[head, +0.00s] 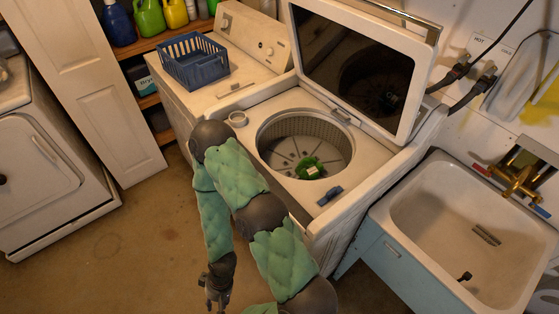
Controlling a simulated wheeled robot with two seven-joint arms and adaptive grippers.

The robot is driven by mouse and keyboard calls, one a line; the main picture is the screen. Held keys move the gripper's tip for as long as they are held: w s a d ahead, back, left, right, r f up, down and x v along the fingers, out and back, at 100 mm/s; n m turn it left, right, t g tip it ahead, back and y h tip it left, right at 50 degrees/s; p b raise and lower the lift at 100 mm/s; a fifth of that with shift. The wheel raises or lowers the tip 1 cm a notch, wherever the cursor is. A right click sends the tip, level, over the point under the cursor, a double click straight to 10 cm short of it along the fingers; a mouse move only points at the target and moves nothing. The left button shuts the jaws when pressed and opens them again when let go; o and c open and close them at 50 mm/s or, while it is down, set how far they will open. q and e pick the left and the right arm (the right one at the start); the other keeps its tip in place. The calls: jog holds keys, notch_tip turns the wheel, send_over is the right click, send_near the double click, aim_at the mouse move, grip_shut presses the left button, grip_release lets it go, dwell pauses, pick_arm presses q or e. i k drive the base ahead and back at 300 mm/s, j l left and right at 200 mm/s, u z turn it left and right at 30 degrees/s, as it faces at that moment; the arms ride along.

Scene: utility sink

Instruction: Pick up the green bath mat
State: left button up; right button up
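A small green bundle (308,168) with a pale patch on it lies at the bottom of the open washer's drum (330,137). It is the only loose green cloth-like thing in view apart from the bottles, and I cannot tell for sure that it is the bath mat. My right gripper (216,299) hangs low in front of the washer, fingers down, well away from the drum. It seems empty, but its small dark fingers do not show whether they are open or shut. My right arm, with green padded covers, rises in front of the washer. My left gripper is out of view.
The washer's lid (352,65) stands raised. A blue basket (194,62) sits on the neighbouring machine. A utility sink (450,235) stands right. The floor (110,255) at left is clear.

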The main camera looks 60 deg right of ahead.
aim_at(309, 169)
jog(key=z, duration=2.2)
jog(key=j+z, duration=0.45)
jog(key=j, duration=1.25)
